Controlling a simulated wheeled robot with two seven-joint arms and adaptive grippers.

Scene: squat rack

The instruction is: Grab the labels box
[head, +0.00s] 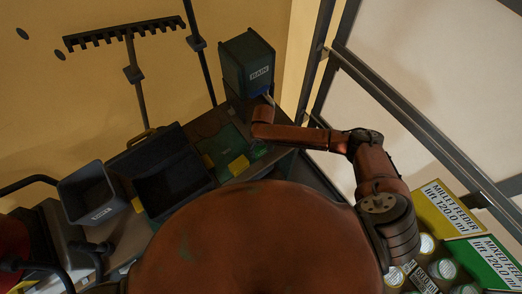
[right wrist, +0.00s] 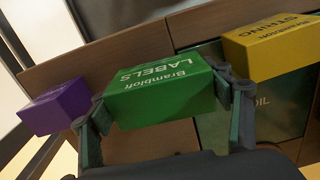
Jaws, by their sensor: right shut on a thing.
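The labels box (right wrist: 160,90) is a green box printed "Brambloft LABELS", in the middle of the right wrist view. My right gripper (right wrist: 163,98) is shut on it, with one finger against each side. In the head view my right arm reaches over the bench from the right, and its forearm hides most of the gripper. I cannot tell from the pictures whether the box is clear of the surface. My left gripper is not in view.
A yellow box marked "STRING" (right wrist: 275,48) stands right of the labels box, a purple box (right wrist: 55,106) left. In the head view a dark bin marked "RAIN" (head: 246,62) stands behind my arm. A black open crate (head: 172,182) and grey bin (head: 92,195) are left.

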